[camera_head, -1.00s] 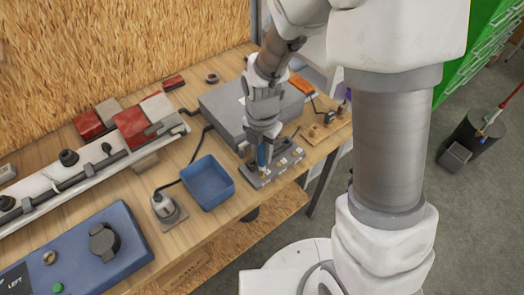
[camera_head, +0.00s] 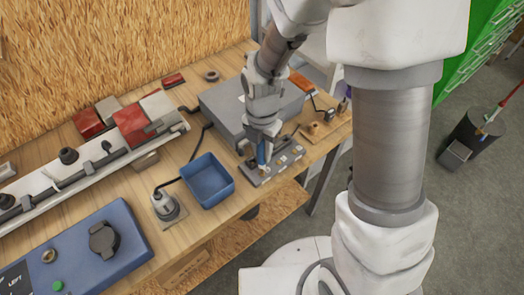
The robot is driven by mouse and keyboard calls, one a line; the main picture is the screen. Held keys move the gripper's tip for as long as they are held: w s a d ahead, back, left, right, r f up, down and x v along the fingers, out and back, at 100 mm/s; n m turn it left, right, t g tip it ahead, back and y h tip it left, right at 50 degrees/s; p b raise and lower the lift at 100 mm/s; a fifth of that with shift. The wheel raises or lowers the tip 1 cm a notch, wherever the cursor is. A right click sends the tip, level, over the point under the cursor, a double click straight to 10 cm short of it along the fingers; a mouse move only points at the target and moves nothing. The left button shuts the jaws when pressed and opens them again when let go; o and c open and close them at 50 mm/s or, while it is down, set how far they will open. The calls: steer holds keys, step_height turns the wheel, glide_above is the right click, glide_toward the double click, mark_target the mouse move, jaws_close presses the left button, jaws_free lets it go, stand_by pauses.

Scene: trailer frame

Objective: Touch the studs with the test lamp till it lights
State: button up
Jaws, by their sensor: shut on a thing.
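My gripper (camera_head: 263,148) is above a grey block with a row of studs (camera_head: 281,167) near the bench's front edge. The lamp's lower end is at or just above the left part of the stud block. I cannot tell whether it touches a stud. No lit lamp is visible. The gripper hides part of the block and the lamp's upper part.
A blue open bin (camera_head: 207,181) stands left of the stud block. A large grey box (camera_head: 222,108) lies behind it. A small wooden board with fittings (camera_head: 322,128) is to the right. A blue control box (camera_head: 78,250) and a long rail (camera_head: 90,168) fill the left.

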steer(key=shift+r, duration=0.15)
steer(key=shift+r+p, duration=2)
steer(key=shift+r, duration=0.4)
